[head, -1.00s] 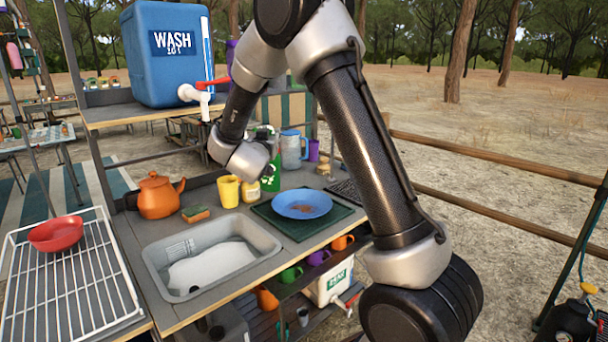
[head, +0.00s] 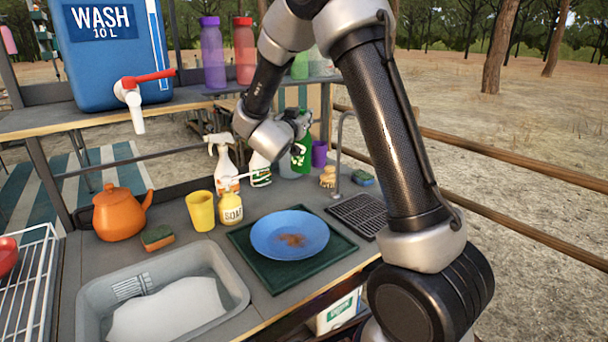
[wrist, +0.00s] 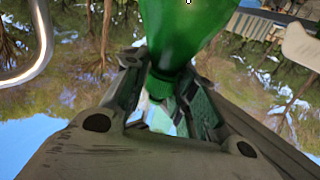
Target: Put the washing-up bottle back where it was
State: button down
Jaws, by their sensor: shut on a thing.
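The green washing-up bottle (head: 301,156) is upright at the back of the counter, partly covered by my gripper (head: 296,124) in the head view. My gripper is shut on its upper end. In the wrist view the green bottle (wrist: 180,30) shows large and upside down, its narrow end between the fingers of my gripper (wrist: 160,92). I cannot tell whether its base touches the counter.
Two white spray bottles (head: 223,160) stand left of it, with a purple cup (head: 319,153), a brush and a tap to the right.

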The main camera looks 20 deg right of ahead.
aim_at(302, 144)
notch_tip(302, 144, down, 9)
jog(key=shift+a+r, duration=0.1)
dwell(0.3)
jog(key=c, duration=1.1)
grip_release()
jog(key=shift+c, duration=0.2)
